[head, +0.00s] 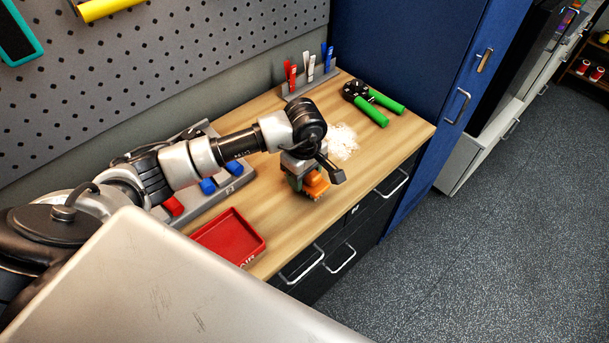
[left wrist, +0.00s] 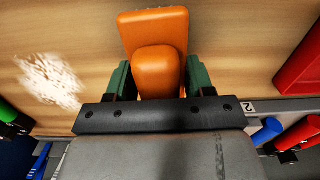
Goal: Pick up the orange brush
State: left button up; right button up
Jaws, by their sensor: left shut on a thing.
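The orange brush (head: 315,184) is at my left gripper over the wooden counter, near its front edge. In the left wrist view the brush (left wrist: 155,40) sits between the two green fingers. My left gripper (head: 304,178) is shut on it; the fingers also show in the left wrist view (left wrist: 157,80). I cannot tell whether the brush touches the counter. Its underside is hidden. My right gripper is not in view.
A red tray (head: 262,246) lies left of the brush. White powder (head: 343,141) and green-handled pliers (head: 384,104) lie to the right. A rack with clips (head: 310,83) stands at the back. A blue cabinet (head: 405,60) bounds the counter's right end.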

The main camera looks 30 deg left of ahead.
pick_arm(q)
jog(key=r, duration=0.2)
jog(key=d+r+b, duration=0.1)
jog(key=shift+s+r+b, duration=0.1)
jog(key=shift+r+b, duration=0.2)
jog(key=shift+r, duration=0.05)
jog(key=s+d+r+b, duration=0.2)
jog(key=d+r, duration=0.4)
jog(key=d, duration=0.4)
jog(key=shift+s+r+b, duration=0.35)
jog(key=shift+s, duration=0.5)
